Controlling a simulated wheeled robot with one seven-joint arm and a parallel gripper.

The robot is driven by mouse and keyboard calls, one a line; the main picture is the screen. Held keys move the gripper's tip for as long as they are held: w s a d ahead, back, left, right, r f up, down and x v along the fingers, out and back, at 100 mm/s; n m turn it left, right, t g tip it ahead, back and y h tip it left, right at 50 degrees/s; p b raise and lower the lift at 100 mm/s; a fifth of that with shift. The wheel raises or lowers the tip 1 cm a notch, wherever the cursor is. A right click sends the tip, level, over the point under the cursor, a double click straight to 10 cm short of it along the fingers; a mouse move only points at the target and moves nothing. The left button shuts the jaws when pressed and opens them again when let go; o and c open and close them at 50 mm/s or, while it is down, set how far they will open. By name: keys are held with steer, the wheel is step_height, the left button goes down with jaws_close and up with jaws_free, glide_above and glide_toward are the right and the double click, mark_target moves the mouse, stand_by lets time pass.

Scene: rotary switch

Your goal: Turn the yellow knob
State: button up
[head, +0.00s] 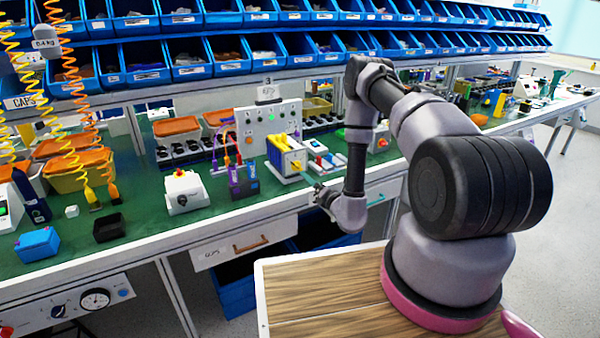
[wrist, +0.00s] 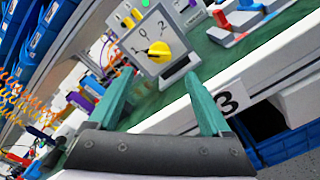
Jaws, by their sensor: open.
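The yellow knob (wrist: 159,51) is on the pale front face of a switch box (wrist: 177,68), with marks such as 0, 1 and 2 around it, in the upper middle of the wrist view. The exact knob angle is hard to read. My gripper (wrist: 155,84) is open and empty. Its two green fingers point toward the box and are spread to either side below the knob, apart from it. In the head view my gripper (head: 318,190) is at the bench's front edge, just right of a yellow-sided box (head: 289,156).
A grey panel with sockets (head: 268,124) stands behind the box. Blue and purple blocks (head: 243,181) stand to its left, and a white emergency-stop box (head: 185,192) is farther left. Small coloured switches (head: 323,158) lie to the right. Blue bins line the back.

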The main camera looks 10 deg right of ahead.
mark_target(299, 168)
steer(key=x, duration=0.8)
steer(key=shift+w, duration=0.1)
jaws_close()
